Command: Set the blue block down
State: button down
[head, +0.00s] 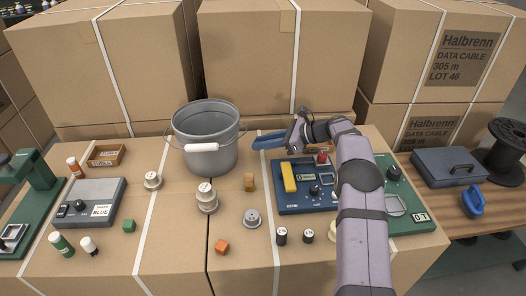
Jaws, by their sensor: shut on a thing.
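My gripper (298,138) is at the back of the boxes, right of the metal bucket, low beside a flat blue dish-like thing (268,141). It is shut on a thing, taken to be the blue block. The fingers and my wrist hide the block, so I cannot make out its outline, or whether it touches the dish or the surface below.
The grey bucket (208,158) stands left of my gripper. A blue instrument panel (306,202) with a yellow bar (289,177) lies in front. Tall cartons (282,60) close off the back.

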aim_at(263, 158)
jog(key=shift+f, duration=1.85)
jog(key=shift+f, duration=0.15)
jog(key=c, duration=1.5)
grip_release()
jog(key=shift+c, duration=0.2)
jog(key=shift+r, duration=0.2)
jog(key=v, duration=1.2)
jog(key=shift+b, duration=0.3)
